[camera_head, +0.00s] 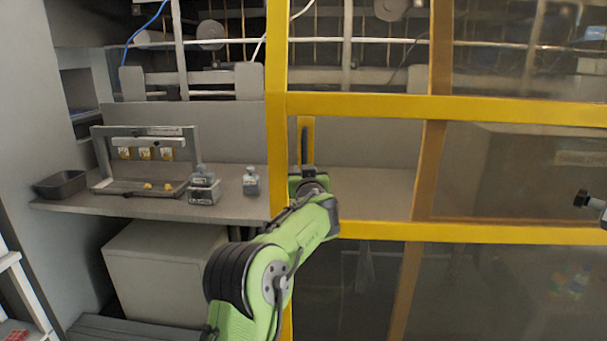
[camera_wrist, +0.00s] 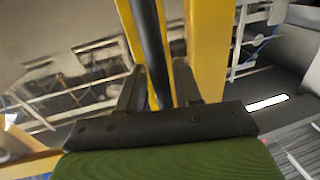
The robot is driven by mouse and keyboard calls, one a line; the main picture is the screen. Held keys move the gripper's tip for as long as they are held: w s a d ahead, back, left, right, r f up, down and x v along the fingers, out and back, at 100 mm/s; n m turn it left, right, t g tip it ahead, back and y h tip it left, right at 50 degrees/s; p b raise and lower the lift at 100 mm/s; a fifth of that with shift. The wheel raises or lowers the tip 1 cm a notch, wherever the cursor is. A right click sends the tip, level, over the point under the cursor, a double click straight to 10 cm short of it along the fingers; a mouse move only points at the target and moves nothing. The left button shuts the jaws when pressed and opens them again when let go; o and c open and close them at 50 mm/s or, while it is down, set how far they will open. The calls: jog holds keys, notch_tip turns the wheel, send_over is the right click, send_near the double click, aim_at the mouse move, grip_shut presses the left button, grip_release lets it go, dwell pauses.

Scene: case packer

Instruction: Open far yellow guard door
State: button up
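The yellow guard door (camera_head: 375,104) stands in front of the machine, with clear panels in its yellow frame. I cannot tell whether it is fully shut. A dark upright handle (camera_head: 304,143) sits on it near its left post. My gripper (camera_head: 308,172) is at the handle's lower part, and my green arm hides some of the frame. In the wrist view, the dark handle bar (camera_wrist: 150,40) runs between the two fingers of my gripper (camera_wrist: 158,85). The fingers are apart, with a gap showing on the right of the bar; the left finger is close to it or touching.
Left of the door is a grey shelf (camera_head: 120,206) with a dark tray (camera_head: 61,184), a metal frame fixture (camera_head: 145,132) and small grey bottles (camera_head: 251,181). A pale box (camera_head: 163,270) stands below. Another yellow upright (camera_head: 429,170) is right of the handle.

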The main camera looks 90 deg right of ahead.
jog(key=shift+o, duration=0.4)
jog(key=a+b, duration=0.2)
jog(key=a, duration=1.3)
jog(key=shift+s+a, duration=0.3)
jog(key=shift+a, duration=0.05)
